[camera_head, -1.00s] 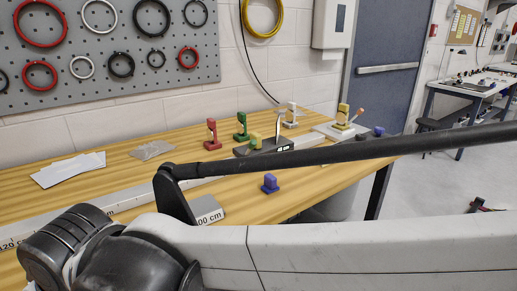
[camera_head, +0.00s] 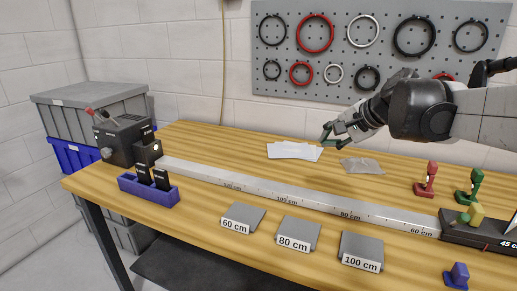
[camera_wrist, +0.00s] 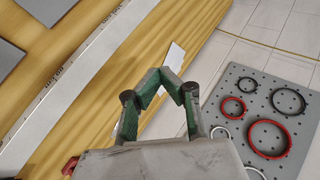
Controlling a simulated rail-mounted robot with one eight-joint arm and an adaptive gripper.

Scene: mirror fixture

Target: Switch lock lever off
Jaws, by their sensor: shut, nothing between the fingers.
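No part is marked as the lock lever, so I cannot tell which one it is. A black box (camera_head: 126,142) at the left end of the rail carries a small red-tipped lever (camera_head: 88,111) that tilts up to the left. My gripper (camera_head: 326,136) is in the air near the pegboard, apart from both. Its green fingers (camera_wrist: 168,75) are shut and empty in the wrist view.
A metal rail (camera_head: 290,196) runs along the wooden table. Grey labelled blocks (camera_head: 299,233) and a purple holder (camera_head: 148,190) stand in front of it. Red (camera_head: 426,180) and green (camera_head: 468,186) holders stand behind the carriage. Papers (camera_head: 294,151) lie at the back below the pegboard (camera_head: 340,85).

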